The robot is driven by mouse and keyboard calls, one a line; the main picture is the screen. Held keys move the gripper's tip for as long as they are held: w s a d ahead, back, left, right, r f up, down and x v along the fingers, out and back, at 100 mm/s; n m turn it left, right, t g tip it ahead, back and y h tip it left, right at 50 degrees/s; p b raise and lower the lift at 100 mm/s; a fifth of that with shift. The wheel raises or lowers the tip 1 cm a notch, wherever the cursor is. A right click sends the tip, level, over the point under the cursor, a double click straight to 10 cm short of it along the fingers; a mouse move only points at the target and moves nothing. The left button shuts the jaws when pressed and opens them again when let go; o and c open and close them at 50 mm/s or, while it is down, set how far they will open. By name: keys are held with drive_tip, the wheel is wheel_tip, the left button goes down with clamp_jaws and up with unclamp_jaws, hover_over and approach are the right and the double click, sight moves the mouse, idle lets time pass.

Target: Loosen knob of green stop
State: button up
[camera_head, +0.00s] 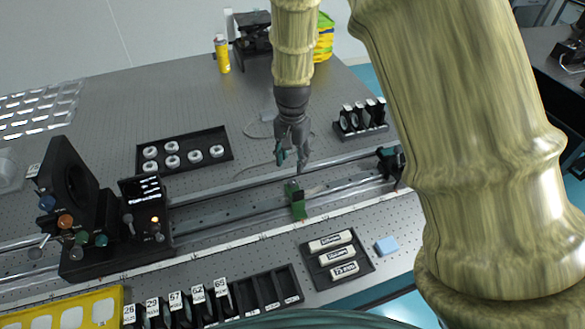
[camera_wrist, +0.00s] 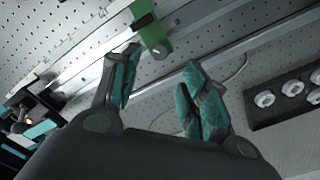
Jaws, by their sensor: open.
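The green stop (camera_head: 297,201) is a small upright block on the metal rail, right of the middle of the rail in the head view. The wrist view shows the green stop (camera_wrist: 152,28) at the top, with a small grey knob (camera_wrist: 160,52) at its near end. My gripper (camera_head: 292,160) points down just above and behind the stop. In the wrist view, my gripper (camera_wrist: 161,62) has its two teal-padded fingers apart, with nothing between them. The knob appears beyond the fingertips, roughly between them, and no contact shows.
The rail (camera_head: 225,210) runs across the table. A black mount (camera_head: 70,185) with coloured knobs stands on its left part; a dark device (camera_head: 390,160) is at its right. A tray of white rings (camera_head: 185,152), a lens rack (camera_head: 360,120) and a labelled-box tray (camera_head: 335,257) lie nearby.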

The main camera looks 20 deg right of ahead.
drive_tip(key=shift+r, duration=1.5)
